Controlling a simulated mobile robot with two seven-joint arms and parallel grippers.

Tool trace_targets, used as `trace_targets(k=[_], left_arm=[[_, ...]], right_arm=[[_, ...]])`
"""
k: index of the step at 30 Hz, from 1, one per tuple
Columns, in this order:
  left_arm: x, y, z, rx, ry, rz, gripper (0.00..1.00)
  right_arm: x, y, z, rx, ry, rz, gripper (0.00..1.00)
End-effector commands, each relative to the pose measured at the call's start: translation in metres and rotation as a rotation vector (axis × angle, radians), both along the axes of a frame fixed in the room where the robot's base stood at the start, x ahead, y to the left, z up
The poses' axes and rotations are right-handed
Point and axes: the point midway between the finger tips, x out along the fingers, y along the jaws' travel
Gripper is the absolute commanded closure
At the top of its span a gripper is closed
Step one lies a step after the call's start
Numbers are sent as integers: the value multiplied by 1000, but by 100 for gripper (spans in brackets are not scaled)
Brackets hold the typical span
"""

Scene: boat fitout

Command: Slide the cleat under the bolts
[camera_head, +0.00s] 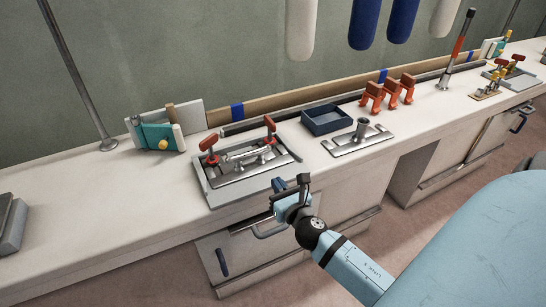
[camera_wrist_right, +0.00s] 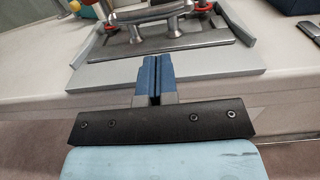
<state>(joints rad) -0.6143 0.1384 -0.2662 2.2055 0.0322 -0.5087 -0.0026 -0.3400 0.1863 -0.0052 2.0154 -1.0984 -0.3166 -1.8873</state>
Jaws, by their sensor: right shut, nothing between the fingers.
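A silver cleat (camera_head: 250,160) lies on a steel plate in a shallow grey tray (camera_head: 222,198) on the bench. Two bolts with red handles, the left one (camera_head: 208,146) and the right one (camera_head: 270,127), stand at either side of it. My right gripper (camera_head: 303,181) is in front of the bench edge, near the tray's front right corner. Its fingers (camera_wrist_right: 158,75) are together and empty, pointing at the tray's front edge, short of the cleat. My left gripper is out of view.
A dark blue open box (camera_head: 326,121) and a steel plate with an upright tube (camera_head: 360,141) stand right of the tray. Orange clamps (camera_head: 388,93) are farther right. A teal and white fixture (camera_head: 158,136) is behind left. The bench's left stretch is mostly clear.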

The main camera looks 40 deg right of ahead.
Motion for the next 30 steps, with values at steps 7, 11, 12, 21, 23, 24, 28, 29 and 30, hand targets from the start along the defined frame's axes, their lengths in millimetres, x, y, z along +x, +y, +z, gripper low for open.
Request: trace_targets(k=[7, 11, 12, 21, 23, 24, 28, 29, 30], left_arm=[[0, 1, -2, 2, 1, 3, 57], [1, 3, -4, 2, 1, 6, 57], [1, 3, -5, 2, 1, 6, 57], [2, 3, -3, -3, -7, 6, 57], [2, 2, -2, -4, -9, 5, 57], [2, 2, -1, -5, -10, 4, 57], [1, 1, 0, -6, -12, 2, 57], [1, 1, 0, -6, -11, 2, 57], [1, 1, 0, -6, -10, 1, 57]], right_arm=[[54, -11, 1, 0, -3, 1, 100], [79, -17, 1, 3, -3, 1, 100], [86, -18, 0, 3, -2, 1, 100], [112, -24, 0, 4, 0, 1, 100], [114, -25, 0, 4, 0, 1, 100], [114, -25, 0, 4, 0, 1, 100], [114, -25, 0, 4, 0, 1, 100], [114, -25, 0, 4, 0, 1, 100], [114, -25, 0, 4, 0, 1, 100]])
